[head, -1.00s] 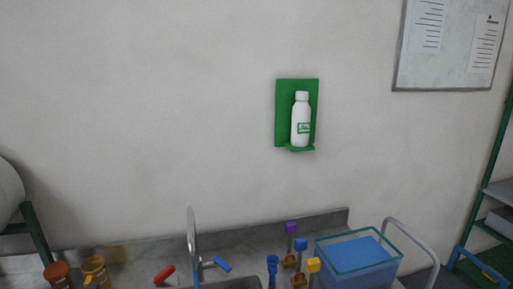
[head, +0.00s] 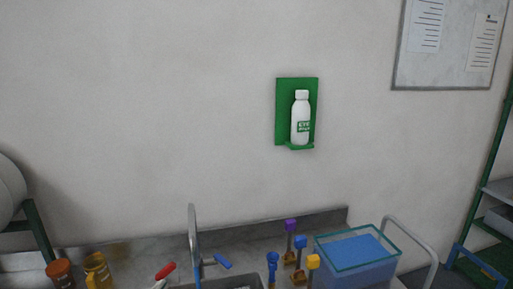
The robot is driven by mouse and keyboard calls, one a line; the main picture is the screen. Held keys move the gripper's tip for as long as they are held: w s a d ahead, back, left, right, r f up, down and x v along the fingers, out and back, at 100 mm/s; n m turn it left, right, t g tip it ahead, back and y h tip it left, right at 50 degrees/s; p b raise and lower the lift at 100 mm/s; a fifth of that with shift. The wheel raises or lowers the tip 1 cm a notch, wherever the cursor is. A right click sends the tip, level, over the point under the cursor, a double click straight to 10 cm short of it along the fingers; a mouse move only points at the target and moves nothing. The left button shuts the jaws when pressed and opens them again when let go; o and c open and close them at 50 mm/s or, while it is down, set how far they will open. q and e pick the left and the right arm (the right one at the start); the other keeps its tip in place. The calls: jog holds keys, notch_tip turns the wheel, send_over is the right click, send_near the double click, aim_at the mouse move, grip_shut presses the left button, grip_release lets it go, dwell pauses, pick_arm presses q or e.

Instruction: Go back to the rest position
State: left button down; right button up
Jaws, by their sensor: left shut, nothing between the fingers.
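Of my left gripper (head: 241,287), at most a small pale sliver shows at the bottom edge, over the sink. It is shut with nothing in it. The rest of it and its arm are below the picture. My right gripper is not in view. The task names no other object.
A grey counter holds the sink with a tall tap (head: 193,235), a red handle (head: 165,271), an orange-brown jar (head: 60,271), a yellow container (head: 97,270), several coloured knobs and a blue glass-sided box (head: 358,262). A bottle (head: 301,119) hangs on the wall.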

pick_arm(q)
jog(key=s+a+f+n+g+y, duration=0.2)
jog(key=s+f+n+g+y, duration=0.3)
jog(key=s+f+n+g, duration=0.55)
jog(key=s+d+f+g+h, duration=0.1)
jog(key=s+d+f+g, duration=0.15)
jog(key=s, duration=0.65)
jog(key=s+d+f+g+h, duration=0.1)
jog(key=s+d+f, duration=0.25)
jog(key=s, duration=0.65)
notch_tip(320, 180, down, 33)
jog(key=s+b, duration=0.2)
jog(key=b, duration=0.4)
jog(key=s+a+f+g+b, duration=0.1)
jog(key=s+f+b, duration=0.1)
jog(key=s+f, duration=0.6)
jog(key=s+a+f+g+b, duration=0.1)
jog(key=s+a+f+b, duration=0.1)
jog(key=s+f, duration=0.6)
notch_tip(320, 180, down, 4)
jog(key=shift+s+a+r, duration=0.15)
jog(key=shift+a+r, duration=0.1)
jog(key=shift+a, duration=0.05)
